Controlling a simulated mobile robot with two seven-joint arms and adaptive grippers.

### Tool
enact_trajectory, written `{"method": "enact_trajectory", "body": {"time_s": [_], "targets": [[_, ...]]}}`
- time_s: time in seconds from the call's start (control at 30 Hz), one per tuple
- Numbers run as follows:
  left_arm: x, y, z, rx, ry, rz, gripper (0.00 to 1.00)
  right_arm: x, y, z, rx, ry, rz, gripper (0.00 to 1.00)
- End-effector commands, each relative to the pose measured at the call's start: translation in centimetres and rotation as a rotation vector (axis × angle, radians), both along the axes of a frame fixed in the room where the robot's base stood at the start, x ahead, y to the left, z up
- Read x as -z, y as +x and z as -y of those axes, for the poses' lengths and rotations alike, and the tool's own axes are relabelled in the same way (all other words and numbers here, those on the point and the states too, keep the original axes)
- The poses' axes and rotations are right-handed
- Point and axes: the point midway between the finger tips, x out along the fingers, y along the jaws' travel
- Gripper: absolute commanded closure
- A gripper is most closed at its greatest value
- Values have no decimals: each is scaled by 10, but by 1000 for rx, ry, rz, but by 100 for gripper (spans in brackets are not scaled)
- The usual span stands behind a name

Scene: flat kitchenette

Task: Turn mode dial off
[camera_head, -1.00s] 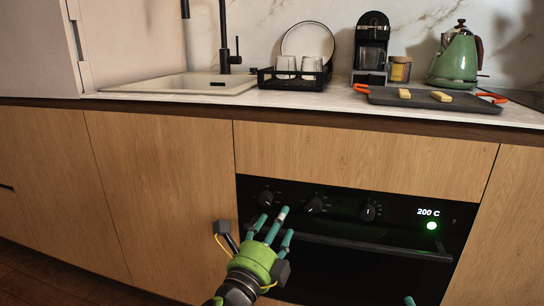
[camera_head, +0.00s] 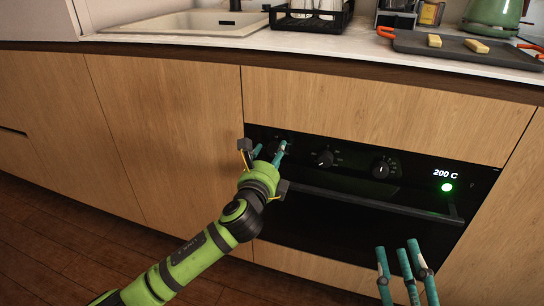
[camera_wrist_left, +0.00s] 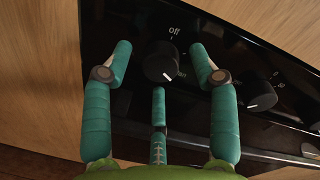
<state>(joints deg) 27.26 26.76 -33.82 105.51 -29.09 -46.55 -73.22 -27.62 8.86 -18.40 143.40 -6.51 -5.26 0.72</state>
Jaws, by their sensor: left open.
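The black oven panel has three black dials in a row. The leftmost dial (camera_wrist_left: 160,66) shows in the left wrist view with "Off" printed above it; its white mark points to the lower right. In the head view my left gripper (camera_head: 268,154) is in front of this dial and largely hides it. The gripper is open, with teal fingertips to either side of the dial and a third below it; contact cannot be told. The middle dial (camera_head: 325,158) and right dial (camera_head: 381,168) are clear. My right gripper (camera_head: 400,252) is open and empty at the lower right.
The oven handle (camera_head: 375,204) runs below the dials. Above, the counter holds a sink (camera_head: 180,24), a black rack, a dark tray (camera_head: 460,50) and a green kettle (camera_head: 494,12).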

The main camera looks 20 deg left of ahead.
Motion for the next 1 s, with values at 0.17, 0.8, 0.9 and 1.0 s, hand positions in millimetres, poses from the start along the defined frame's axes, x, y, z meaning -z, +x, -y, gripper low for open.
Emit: {"method": "enact_trajectory", "body": {"time_s": [0.17,0.8,0.9,1.0], "targets": [[0,6,0,1,0,1,41,-9,-4,-2,-10,14,50,60],[-1,6,0,0,-4,2,97,-10,-4,-2,-10,14,50,60],[-2,6,0,1,-15,1,97,-5,-2,-1,-4,6,21,60],[-3,6,0,-1,-38,1,97,9,4,3,11,-16,-56,60]]}}
